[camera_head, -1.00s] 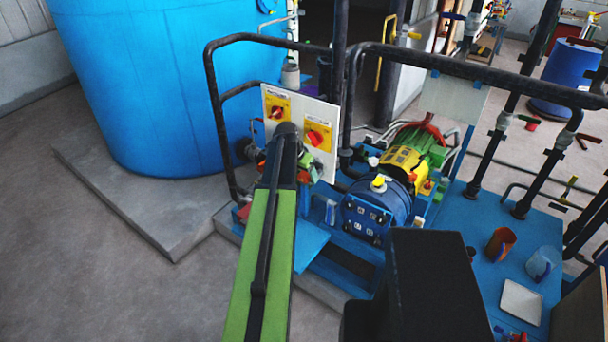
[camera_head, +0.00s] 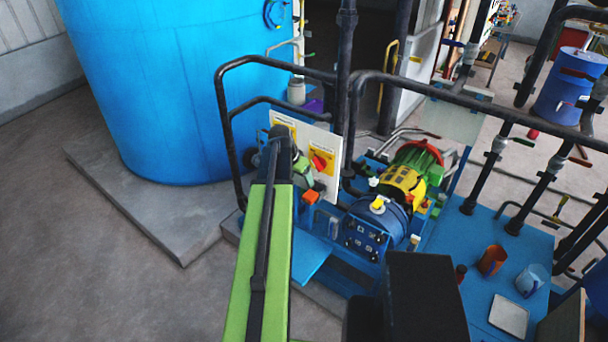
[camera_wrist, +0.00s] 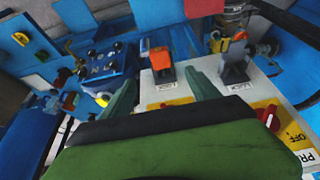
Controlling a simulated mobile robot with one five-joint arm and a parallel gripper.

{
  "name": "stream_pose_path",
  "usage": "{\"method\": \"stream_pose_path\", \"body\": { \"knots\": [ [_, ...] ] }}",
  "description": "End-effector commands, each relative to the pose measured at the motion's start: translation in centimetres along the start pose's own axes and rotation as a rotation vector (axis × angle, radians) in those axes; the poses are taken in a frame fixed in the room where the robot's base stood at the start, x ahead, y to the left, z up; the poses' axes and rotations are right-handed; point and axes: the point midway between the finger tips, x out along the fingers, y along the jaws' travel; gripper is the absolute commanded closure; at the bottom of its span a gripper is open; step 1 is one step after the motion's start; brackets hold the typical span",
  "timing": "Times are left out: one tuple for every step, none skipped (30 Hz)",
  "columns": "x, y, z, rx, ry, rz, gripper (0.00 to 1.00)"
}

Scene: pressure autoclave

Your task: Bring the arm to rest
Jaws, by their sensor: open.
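My green arm (camera_head: 262,250) reaches forward in the head view toward a white switch panel (camera_head: 322,138) with red knobs on yellow plates. My gripper shows in the wrist view (camera_wrist: 163,88) with its two grey-green fingers apart and nothing held between them. Beyond the fingers, an orange-topped switch (camera_wrist: 161,60) and a second grey switch with an orange and yellow top (camera_wrist: 235,58) stand on the panel face. The gap between fingertips and panel is hard to judge. In the head view the arm's end partly hides the panel's left side.
Black pipe rails (camera_head: 222,110) run around the panel and above the machine. A blue motor (camera_head: 378,225) with a yellow and green section stands right of the panel. A large blue tank (camera_head: 180,90) is behind left. Cups and a white tray (camera_head: 508,317) rest on the blue deck. Floor at left is clear.

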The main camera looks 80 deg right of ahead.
Motion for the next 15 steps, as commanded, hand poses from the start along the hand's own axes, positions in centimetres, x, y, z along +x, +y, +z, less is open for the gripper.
{"method": "stream_pose_path", "body": {
  "knots": [
    [-2.0, 0.1, -0.3, -0.001, 0.000, 0.000, 0.30],
    [-2.4, 0.0, -0.2, -0.001, 0.000, 0.000, 0.30],
    [-2.8, 0.0, -0.2, -0.001, 0.000, 0.000, 0.30],
    [-3.0, 0.0, -0.1, -0.001, 0.000, 0.000, 0.30],
    [-3.2, 0.0, -0.1, -0.001, 0.000, 0.000, 0.30],
    [-3.2, 0.0, -0.1, -0.001, 0.000, 0.000, 0.30],
    [-3.2, 0.0, 0.0, 0.000, 0.000, 0.000, 0.30],
    [-3.2, 0.0, 0.0, 0.000, 0.000, 0.000, 0.30],
    [-3.1, 0.0, 0.0, 0.000, 0.000, 0.000, 0.30],
    [-3.0, 0.0, 0.0, 0.000, 0.000, 0.000, 0.30],
    [-3.0, 0.0, 0.0, 0.000, 0.000, 0.000, 0.30],
    [-3.0, 0.0, 0.0, 0.000, 0.000, 0.000, 0.30],
    [-3.0, 0.0, 0.0, 0.000, 0.000, 0.000, 0.30],
    [-3.0, 0.0, 0.0, 0.000, 0.000, 0.000, 0.30],
    [-3.0, -0.1, 0.1, -0.001, 0.000, 0.000, 0.30]
  ]
}}
